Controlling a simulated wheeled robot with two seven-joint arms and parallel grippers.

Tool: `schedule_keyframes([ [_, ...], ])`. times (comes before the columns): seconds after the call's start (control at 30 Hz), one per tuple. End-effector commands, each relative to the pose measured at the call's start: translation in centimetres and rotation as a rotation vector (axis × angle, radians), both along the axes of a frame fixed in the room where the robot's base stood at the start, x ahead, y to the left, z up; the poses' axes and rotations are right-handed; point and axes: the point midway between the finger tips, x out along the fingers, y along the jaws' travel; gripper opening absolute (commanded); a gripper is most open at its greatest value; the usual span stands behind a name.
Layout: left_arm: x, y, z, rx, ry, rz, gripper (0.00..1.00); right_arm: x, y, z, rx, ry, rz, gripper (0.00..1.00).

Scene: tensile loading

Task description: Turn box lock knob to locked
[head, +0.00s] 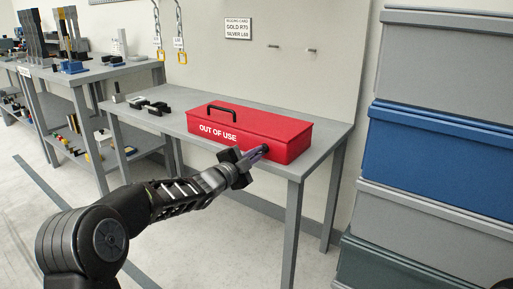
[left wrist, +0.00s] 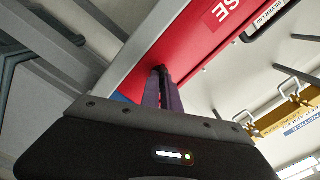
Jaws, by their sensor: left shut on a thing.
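A red box (head: 275,126) marked "OUT OF USE", with a black handle on its lid, lies shut on a grey table. My left gripper (head: 262,150) reaches to the lower front of the box, near its right end. In the left wrist view the fingers (left wrist: 162,82) are close together at the red box front (left wrist: 185,45), shut on a small dark part that looks like the lock knob. The fingers hide most of this part, so its turned position cannot be told. My right gripper is not in view.
The grey table (head: 330,143) holds small black parts (head: 150,104) left of the box. Stacked grey and blue crates (head: 437,155) stand at the right. A second workbench (head: 85,75) stands at the left. Open floor lies in front.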

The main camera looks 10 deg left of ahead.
Motion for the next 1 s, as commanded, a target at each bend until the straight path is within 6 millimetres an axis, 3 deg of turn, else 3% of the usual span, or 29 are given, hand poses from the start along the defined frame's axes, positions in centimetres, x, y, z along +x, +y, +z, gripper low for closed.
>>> schedule_keyframes([
  [0.4,0.0,0.1,0.2,-0.37,0.15,0.002,0.0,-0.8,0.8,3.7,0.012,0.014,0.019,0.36],
  [1.0,0.0,0.1,0.0,-0.862,0.346,0.002,0.0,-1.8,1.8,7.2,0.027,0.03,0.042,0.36],
])
